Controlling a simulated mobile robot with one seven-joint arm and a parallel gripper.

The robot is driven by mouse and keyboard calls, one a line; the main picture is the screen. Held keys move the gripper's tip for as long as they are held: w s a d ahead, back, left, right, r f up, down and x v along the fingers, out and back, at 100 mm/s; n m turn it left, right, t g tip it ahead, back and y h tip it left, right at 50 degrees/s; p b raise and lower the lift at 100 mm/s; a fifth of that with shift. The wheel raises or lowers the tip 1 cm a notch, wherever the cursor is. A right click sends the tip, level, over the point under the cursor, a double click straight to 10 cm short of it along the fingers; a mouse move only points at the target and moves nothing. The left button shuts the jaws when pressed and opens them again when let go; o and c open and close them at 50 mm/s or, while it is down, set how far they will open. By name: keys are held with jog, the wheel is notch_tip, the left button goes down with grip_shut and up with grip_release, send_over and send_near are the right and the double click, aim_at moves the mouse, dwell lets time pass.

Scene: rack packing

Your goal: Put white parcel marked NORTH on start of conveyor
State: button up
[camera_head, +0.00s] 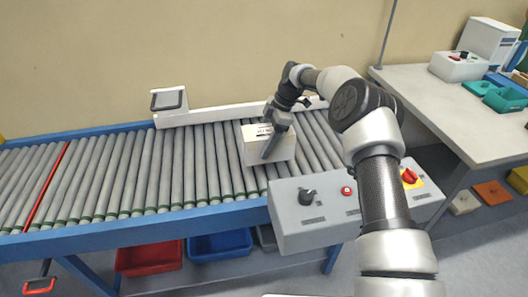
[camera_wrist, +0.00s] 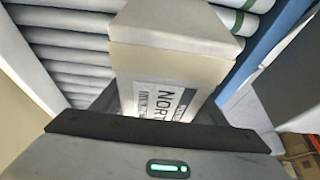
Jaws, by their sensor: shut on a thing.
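The white parcel (camera_head: 254,149) is at the right part of the roller conveyor (camera_head: 128,170), upright in the head view. In the wrist view the parcel (camera_wrist: 172,50) fills the middle, and its label shows "NOR" with the rest cut off. My gripper (camera_head: 276,138) is shut on the parcel from the right and above. In the wrist view the dark gripper edge (camera_wrist: 150,133) crosses in front of the label. Whether the parcel touches the rollers is hard to tell.
A red line (camera_head: 47,187) crosses the conveyor at the left. A grey control box (camera_head: 313,210) with knobs stands at the front edge. A white rail (camera_head: 215,114) runs along the back. A bench (camera_head: 455,100) stands right. The rollers left of the parcel are clear.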

jog(key=shift+f, duration=1.95)
jog(key=shift+f+b, duration=0.15)
jog(key=shift+b, duration=0.2)
jog(key=o, duration=1.5)
